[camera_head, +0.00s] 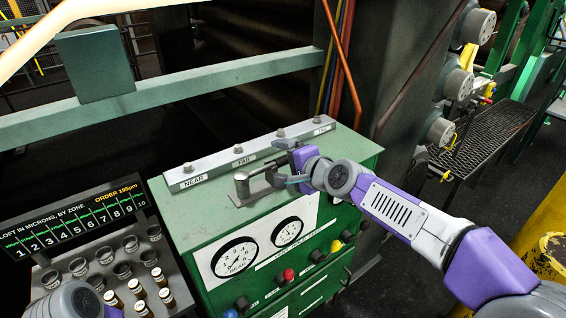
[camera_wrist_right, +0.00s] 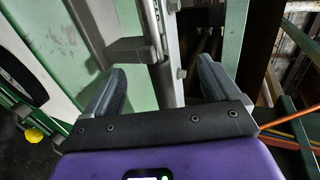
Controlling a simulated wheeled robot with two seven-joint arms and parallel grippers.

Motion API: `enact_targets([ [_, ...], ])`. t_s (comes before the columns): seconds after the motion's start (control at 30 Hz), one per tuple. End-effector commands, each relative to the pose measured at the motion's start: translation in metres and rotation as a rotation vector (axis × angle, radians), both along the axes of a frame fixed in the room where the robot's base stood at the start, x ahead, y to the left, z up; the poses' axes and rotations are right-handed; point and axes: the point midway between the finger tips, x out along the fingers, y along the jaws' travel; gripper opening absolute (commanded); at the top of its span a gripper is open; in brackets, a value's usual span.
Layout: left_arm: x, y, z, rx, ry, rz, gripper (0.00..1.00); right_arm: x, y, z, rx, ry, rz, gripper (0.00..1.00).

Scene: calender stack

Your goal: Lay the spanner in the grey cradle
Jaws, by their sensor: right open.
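A grey metal piece (camera_head: 241,186) with a short upright post and an arm reaching right stands on a flat plate on the green cabinet top. I cannot tell which part is the spanner and which is the cradle. My right gripper (camera_head: 284,165) is over the cabinet top at the right end of that arm, and it partly hides it. In the right wrist view the gripper (camera_wrist_right: 158,88) is open, its two fingers wide apart. A grey block (camera_wrist_right: 132,50) lies just beyond the left finger; contact cannot be told. My left gripper is out of view.
A grey rail (camera_head: 235,161) with labels and several studs runs along the back of the green cabinet (camera_head: 180,220). Gauges (camera_head: 234,258) and coloured knobs are on its front. A rack (camera_head: 100,262) with cups and small vials stands left. Pipes (camera_head: 345,70) rise behind the rail.

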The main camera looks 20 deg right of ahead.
Motion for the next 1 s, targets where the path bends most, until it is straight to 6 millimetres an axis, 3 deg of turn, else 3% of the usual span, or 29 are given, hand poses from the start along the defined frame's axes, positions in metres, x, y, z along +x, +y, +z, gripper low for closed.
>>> enact_targets([
  [1.0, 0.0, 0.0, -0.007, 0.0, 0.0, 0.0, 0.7, -0.045, -0.017, 0.02, 0.0, -0.002, -0.002, 0.89],
])
